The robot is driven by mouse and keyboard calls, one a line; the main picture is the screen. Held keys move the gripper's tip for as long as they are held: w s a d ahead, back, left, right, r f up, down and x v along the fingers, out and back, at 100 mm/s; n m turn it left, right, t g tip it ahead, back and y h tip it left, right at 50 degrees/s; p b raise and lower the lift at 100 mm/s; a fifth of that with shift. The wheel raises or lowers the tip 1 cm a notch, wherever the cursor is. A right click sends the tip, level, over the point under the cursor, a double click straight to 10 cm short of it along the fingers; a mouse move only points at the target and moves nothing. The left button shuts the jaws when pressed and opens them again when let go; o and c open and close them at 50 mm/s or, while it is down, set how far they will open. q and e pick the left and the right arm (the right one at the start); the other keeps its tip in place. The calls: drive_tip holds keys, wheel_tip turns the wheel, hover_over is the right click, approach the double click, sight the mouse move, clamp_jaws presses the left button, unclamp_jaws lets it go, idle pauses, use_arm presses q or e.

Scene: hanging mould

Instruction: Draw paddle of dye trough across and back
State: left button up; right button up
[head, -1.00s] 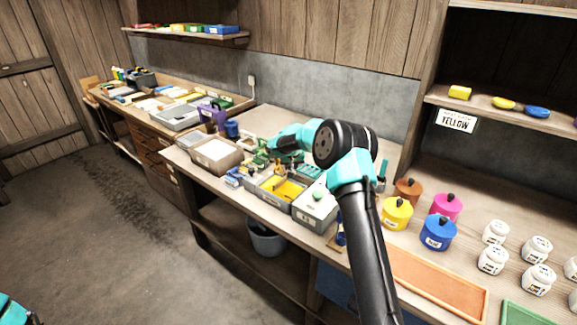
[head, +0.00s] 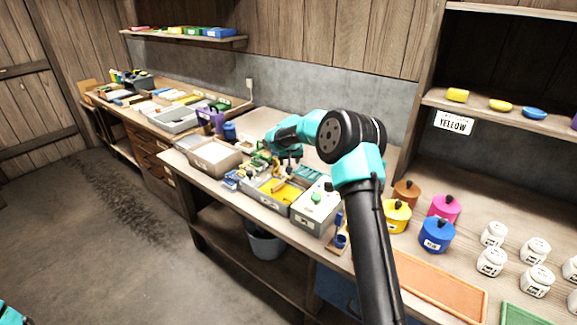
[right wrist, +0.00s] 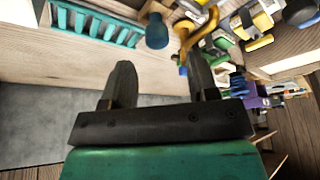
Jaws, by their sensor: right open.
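The dye trough (head: 254,196) is a grey open box on the bench, with yellow in it. A yellow shape (head: 285,193) shows inside; I cannot tell whether it is the paddle or dye. My right gripper (head: 289,160) hangs just behind the trough, fingers downward. In the right wrist view its fingers (right wrist: 160,82) are apart with nothing between them. Beyond the fingertips are a blue-ended peg (right wrist: 156,32) and a curved yellow piece (right wrist: 205,28). My left gripper is out of view; only a bit of teal arm shows at the lower left.
A grey box with a green knob (head: 315,205) stands right of the trough and a pale-filled tray (head: 213,153) left of it. A teal slotted rack (right wrist: 95,24) is close to the gripper. Yellow (head: 397,216) and blue (head: 436,235) lidded pots stand farther right.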

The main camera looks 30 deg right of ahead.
drive_tip(key=v, duration=1.2)
drive_tip(key=shift+r, duration=0.1)
